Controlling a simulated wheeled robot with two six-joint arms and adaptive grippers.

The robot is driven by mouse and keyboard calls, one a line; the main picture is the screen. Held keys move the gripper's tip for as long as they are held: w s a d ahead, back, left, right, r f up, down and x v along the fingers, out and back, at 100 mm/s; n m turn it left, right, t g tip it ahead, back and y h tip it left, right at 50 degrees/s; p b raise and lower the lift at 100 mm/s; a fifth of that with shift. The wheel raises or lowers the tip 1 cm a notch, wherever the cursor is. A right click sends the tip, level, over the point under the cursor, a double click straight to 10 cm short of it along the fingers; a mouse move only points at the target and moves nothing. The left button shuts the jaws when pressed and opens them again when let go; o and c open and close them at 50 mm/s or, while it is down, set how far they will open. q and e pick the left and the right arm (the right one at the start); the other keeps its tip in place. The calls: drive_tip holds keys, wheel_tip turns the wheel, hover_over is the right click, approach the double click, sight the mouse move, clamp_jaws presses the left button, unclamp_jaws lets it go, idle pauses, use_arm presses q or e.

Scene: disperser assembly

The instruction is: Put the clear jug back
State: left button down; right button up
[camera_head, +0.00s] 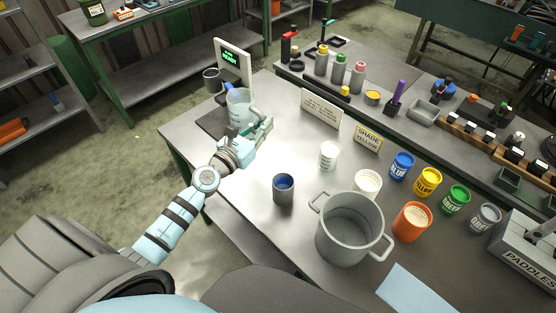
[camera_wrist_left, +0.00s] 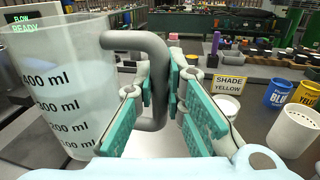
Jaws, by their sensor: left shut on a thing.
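The clear jug (camera_head: 238,106), marked in ml, stands upright near the far left end of the steel table. It fills the left of the left wrist view (camera_wrist_left: 52,95), and I see no liquid in it there. My left gripper (camera_head: 262,130) is to its right, with teal pads shut on its grey handle (camera_wrist_left: 155,52). The jug is over or on a dark mat (camera_head: 211,123); I cannot tell whether its base touches. My right gripper is not in view.
A large pot (camera_head: 349,238), a blue-filled cup (camera_head: 283,190), a white cup (camera_head: 329,155) and paint tins (camera_head: 402,166) stand to the right. The table between jug and cups is clear.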

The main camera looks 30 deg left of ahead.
use_arm(q)
wheel_tip(320, 180, down, 16)
drive_tip(key=b, duration=1.4)
drive_tip(key=shift+r+b, duration=0.2)
drive_tip(key=shift+b, duration=0.15)
drive_tip(key=shift+w+r, duration=0.1)
drive_tip(key=shift+r, duration=0.1)
drive_tip(key=shift+f, duration=0.25)
drive_tip(key=c, duration=1.7)
unclamp_jaws()
drive_tip(key=shift+o, duration=0.2)
